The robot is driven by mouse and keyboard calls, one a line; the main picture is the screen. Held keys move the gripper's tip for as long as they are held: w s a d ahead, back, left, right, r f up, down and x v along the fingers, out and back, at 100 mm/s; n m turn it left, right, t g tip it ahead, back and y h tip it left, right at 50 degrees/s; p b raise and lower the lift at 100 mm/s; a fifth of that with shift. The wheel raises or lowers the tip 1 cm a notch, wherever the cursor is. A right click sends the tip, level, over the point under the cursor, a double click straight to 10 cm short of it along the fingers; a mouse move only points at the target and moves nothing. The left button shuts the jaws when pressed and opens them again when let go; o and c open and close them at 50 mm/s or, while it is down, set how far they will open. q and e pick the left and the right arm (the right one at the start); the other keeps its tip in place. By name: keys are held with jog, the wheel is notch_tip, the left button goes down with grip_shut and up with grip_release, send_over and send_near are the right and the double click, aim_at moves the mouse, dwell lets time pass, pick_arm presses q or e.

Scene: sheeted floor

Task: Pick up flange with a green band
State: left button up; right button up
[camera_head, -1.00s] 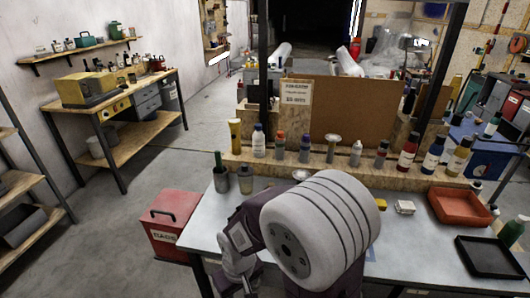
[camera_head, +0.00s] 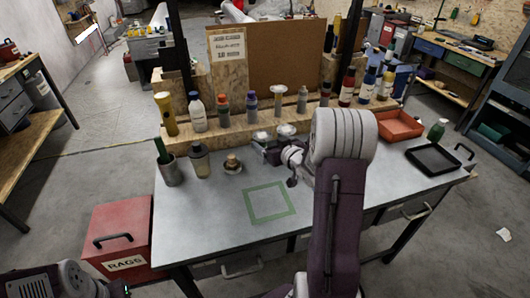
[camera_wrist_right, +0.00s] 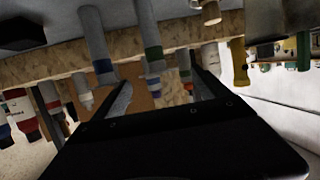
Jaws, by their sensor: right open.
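A small flange-like piece with a brownish top (camera_head: 232,164) stands on the table left of my right gripper. My right gripper (camera_head: 266,152) is low over the table's back part, pointing toward the shelf. In the right wrist view its fingers (camera_wrist_right: 165,92) are apart with nothing held, and bottles show upside down beyond them. Part of my left arm shows at the lower left; its gripper is out of view.
A wooden shelf (camera_head: 180,142) with several bottles runs along the table's back. A green taped square (camera_head: 268,216) marks the bare table front. An orange tray (camera_head: 398,126) and a black tray (camera_head: 433,160) lie right. A red rags box (camera_head: 118,228) stands left.

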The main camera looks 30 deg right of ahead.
aim_at(261, 135)
jog(key=shift+w+a, duration=0.2)
jog(key=shift+w, duration=0.1)
jog(key=x, duration=0.9)
jog(key=shift+d+f+p, duration=0.2)
jog(key=shift+d+p, duration=0.2)
jog(key=shift+s+a+r, duration=0.1)
jog(key=shift+c, duration=1.3)
jog(key=c, duration=1.3)
